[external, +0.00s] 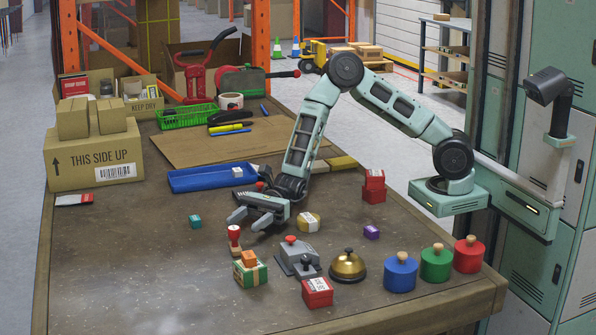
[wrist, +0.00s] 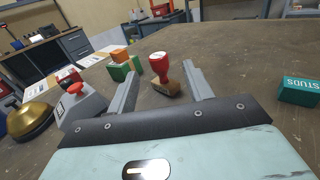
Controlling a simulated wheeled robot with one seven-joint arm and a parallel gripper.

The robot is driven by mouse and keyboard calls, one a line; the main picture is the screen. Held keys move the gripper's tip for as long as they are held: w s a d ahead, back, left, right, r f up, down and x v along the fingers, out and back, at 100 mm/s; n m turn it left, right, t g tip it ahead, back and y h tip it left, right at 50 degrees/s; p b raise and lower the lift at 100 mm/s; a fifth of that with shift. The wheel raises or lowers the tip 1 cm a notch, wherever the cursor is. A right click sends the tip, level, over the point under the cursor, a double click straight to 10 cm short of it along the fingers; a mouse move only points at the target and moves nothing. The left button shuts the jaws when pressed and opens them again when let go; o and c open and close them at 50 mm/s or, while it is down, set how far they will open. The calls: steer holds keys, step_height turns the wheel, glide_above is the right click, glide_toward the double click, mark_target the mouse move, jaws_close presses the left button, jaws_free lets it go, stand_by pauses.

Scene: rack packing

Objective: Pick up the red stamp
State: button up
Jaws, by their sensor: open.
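The red stamp (external: 234,236) stands upright on the table, with a red handle and a brown base. It also shows in the wrist view (wrist: 160,68), ahead of and between my two fingers. My gripper (external: 247,220) is low over the table, open and empty, just behind the stamp.
A green box (external: 249,272) with an orange block stands in front of the stamp. A grey device (external: 297,258) with a red button and a brass bell (external: 347,266) stand to the right. A teal box (external: 195,221) lies left. The table's left front is clear.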

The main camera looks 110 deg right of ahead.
mark_target(231, 237)
steer(key=shift+w+a+f, duration=0.15)
steer(key=shift+a+f, duration=0.05)
steer(key=shift+f, duration=0.2)
steer(key=shift+b+x, duration=0.3)
steer(key=shift+x, duration=3.25)
steer(key=shift+r, duration=0.1)
steer(key=c, duration=1.1)
